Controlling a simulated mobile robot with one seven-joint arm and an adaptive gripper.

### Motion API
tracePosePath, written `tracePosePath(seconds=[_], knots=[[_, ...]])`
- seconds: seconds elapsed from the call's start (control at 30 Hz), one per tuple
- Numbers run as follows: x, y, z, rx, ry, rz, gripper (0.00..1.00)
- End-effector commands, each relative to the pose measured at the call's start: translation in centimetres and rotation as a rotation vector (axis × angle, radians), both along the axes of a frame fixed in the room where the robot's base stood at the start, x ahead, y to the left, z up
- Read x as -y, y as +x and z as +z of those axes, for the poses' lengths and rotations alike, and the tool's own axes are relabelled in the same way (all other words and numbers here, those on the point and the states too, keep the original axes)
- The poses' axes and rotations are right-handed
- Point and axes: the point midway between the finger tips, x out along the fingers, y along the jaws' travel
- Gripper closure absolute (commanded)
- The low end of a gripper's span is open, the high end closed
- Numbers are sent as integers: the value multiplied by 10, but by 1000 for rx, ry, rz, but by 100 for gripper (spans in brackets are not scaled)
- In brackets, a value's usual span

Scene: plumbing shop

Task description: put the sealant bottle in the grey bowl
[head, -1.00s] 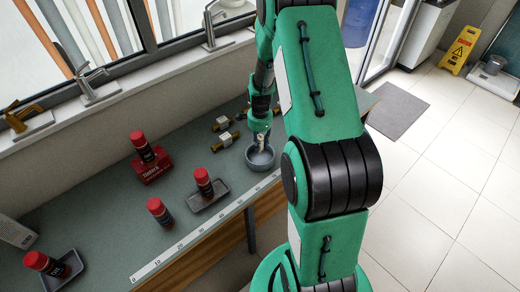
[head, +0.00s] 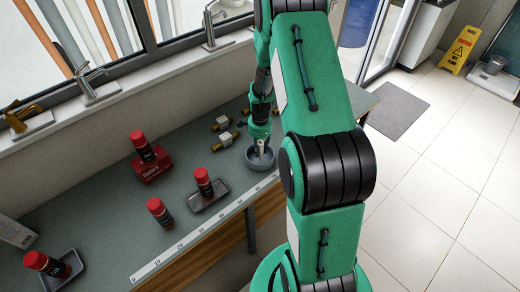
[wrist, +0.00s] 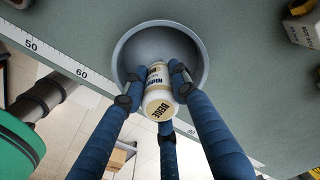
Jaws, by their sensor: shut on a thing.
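The sealant bottle (wrist: 158,92) is white with a cream end marked "BEIGE" and shows between my fingers in the wrist view. My gripper (wrist: 157,80) is shut on it. The grey bowl (wrist: 150,42) is behind the bottle in the wrist view, and the bottle overlaps the bowl's near rim there. In the head view the bowl (head: 264,166) sits on the bench near the ruler edge. My gripper (head: 261,143) points down over it. I cannot tell whether the bottle touches the bowl.
Red-capped cans stand on the bench: one on a red block (head: 150,172), one in a grey tray (head: 222,188), one loose (head: 159,211) and one in another tray (head: 76,262). A ruler (head: 200,232) runs along the front edge.

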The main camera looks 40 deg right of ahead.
Motion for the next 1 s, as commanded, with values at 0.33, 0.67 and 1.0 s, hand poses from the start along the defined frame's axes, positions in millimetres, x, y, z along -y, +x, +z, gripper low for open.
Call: tracePosePath(seconds=[0.33,0.67,1.0], knots=[[0,0,-1,0,0,0,54],[0,0,8,1,0,0,54],[0,1,52,3,-2,0,54]])
